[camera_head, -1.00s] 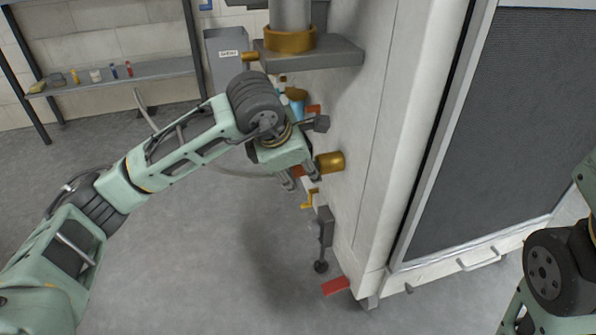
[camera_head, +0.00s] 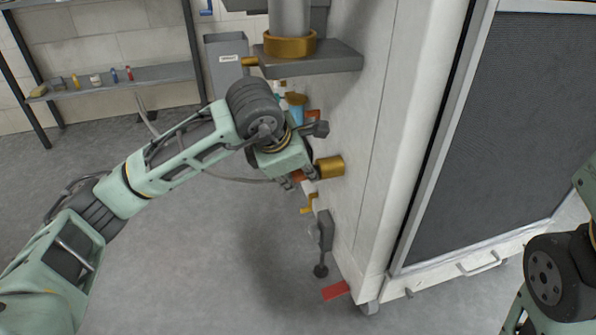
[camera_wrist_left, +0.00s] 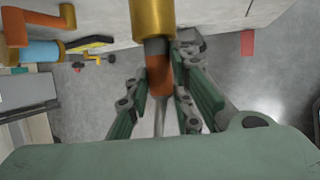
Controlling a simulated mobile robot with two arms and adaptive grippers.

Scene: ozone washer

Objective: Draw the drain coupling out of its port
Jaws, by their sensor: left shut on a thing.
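The brass port (camera_head: 329,167) sticks out of the white cabinet's left side. It also shows at the top of the left wrist view (camera_wrist_left: 152,18). The drain coupling (camera_wrist_left: 160,76) is orange-brown, in line with the port, with a short grey section between its orange part and the brass. I cannot tell how deep that grey section sits in the port. My left gripper (camera_head: 297,181) is at the port's mouth, with its fingers on either side of the coupling, shut on it. The fingers hide part of the coupling. My right gripper is out of the picture.
A yellow handle (camera_head: 308,204) and a grey lever (camera_head: 325,235) are below the port. A blue cylinder (camera_head: 296,105) and a grey ledge (camera_head: 335,57) are above. A red tab (camera_head: 335,290) is low down. The floor left of the cabinet is open.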

